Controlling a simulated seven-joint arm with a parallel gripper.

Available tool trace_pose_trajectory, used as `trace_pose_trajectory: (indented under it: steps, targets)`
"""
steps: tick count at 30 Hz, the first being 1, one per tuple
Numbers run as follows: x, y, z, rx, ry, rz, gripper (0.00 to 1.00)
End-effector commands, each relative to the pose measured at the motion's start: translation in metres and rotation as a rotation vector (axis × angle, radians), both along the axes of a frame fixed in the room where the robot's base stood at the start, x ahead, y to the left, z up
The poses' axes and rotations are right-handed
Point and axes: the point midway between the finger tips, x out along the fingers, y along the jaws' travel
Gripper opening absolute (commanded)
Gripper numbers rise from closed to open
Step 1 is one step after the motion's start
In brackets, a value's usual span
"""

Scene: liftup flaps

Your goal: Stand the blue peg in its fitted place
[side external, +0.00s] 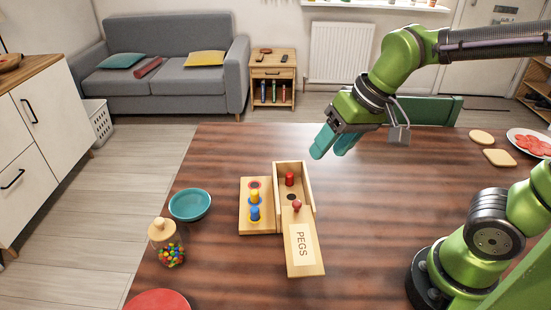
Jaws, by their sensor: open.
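The blue peg (255,213) stands upright on a small wooden board (258,228), at its near end. Whether it is fully seated is too small to tell. A yellow peg (254,196) stands just behind it, and a red-ringed spot (254,184) at the board's far end looks empty. Beside the board on the right is an open wooden box (278,173) with a red peg (289,179) and a dark round hole inside. Its lid marked PEGS (303,250), with a red knob (297,204), lies toward the near side. My gripper (333,146) is open and empty, above the table's far part, away from the pegs.
A teal bowl (190,204) and a jar of coloured sweets (167,246) stand left of the board. A red plate (157,301) is at the near left edge. Bread slices (499,157) and a plate of sliced meat (526,147) are far right. The table right of the box is clear.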

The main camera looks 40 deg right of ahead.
Motion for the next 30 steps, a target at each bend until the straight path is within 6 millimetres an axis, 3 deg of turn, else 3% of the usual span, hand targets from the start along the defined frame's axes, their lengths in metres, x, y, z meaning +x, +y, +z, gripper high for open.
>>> trace_pose_trajectory:
  steps: [6,12,15,18,20,23,30]
  targets:
    - [0.057,0.047,-0.018,-0.062,0.218,0.007,0.52]
    - [0.098,0.084,-0.036,-0.135,0.36,-0.088,0.52]
    - [0.112,0.092,-0.036,-0.155,0.392,-0.165,0.52]
    - [0.117,0.091,-0.023,-0.15,0.397,-0.243,0.52]
    - [0.113,0.089,-0.026,-0.152,0.415,-0.274,0.52]
    - [0.112,0.089,-0.039,-0.151,0.42,-0.283,0.52]
    - [0.112,0.089,-0.092,-0.151,0.422,-0.28,0.52]
